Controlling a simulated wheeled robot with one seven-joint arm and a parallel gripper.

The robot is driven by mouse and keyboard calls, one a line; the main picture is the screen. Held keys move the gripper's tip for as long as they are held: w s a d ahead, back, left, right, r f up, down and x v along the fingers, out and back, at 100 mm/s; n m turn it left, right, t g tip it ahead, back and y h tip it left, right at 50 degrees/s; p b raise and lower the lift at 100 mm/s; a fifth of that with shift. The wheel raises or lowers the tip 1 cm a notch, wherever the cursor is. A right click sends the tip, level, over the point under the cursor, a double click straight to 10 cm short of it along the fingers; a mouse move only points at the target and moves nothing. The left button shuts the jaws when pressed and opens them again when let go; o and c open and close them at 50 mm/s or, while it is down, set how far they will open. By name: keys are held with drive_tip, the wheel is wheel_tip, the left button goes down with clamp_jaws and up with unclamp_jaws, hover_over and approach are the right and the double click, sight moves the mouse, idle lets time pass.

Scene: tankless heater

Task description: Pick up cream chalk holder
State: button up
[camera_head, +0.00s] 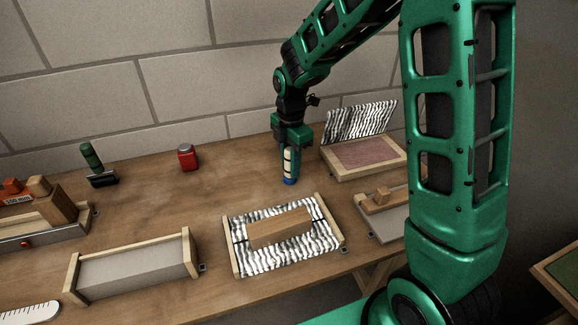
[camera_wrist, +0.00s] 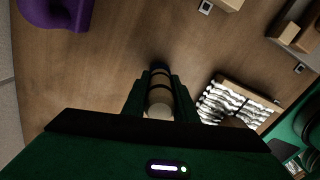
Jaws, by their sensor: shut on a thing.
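The cream chalk holder (camera_head: 289,162) stands upright, a slim cream cylinder with dark bands and a blue lower end. My gripper (camera_head: 290,150) is shut on it from above, over the back middle of the bench. In the wrist view the chalk holder (camera_wrist: 159,98) sits between the two fingers of my gripper (camera_wrist: 160,95), its cream end towards the camera. Its lower end is close to the bench top; I cannot tell whether it touches.
The wooden bench (camera_head: 215,190) is clear to the left of the holder. A striped tray with a wood block (camera_head: 280,228) is in front, an open striped box (camera_head: 365,153) at right. A red jar (camera_head: 187,158) stands left near the wall, and a purple thing (camera_wrist: 62,12) shows in the wrist view.

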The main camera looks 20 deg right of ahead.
sight(289, 150)
drive_tip(key=r, duration=0.4)
drive_tip(key=shift+s+a+r, duration=0.15)
drive_tip(key=shift+a+r, duration=0.15)
drive_tip(key=shift+a, duration=0.05)
drive_tip(key=s+a+r, duration=0.5)
drive_tip(key=a+r, duration=0.1)
drive_tip(key=a, duration=0.3)
drive_tip(key=shift+s+a+r, duration=0.15)
drive_tip(key=shift+s+r, duration=0.05)
drive_tip(key=shift+s, duration=0.2)
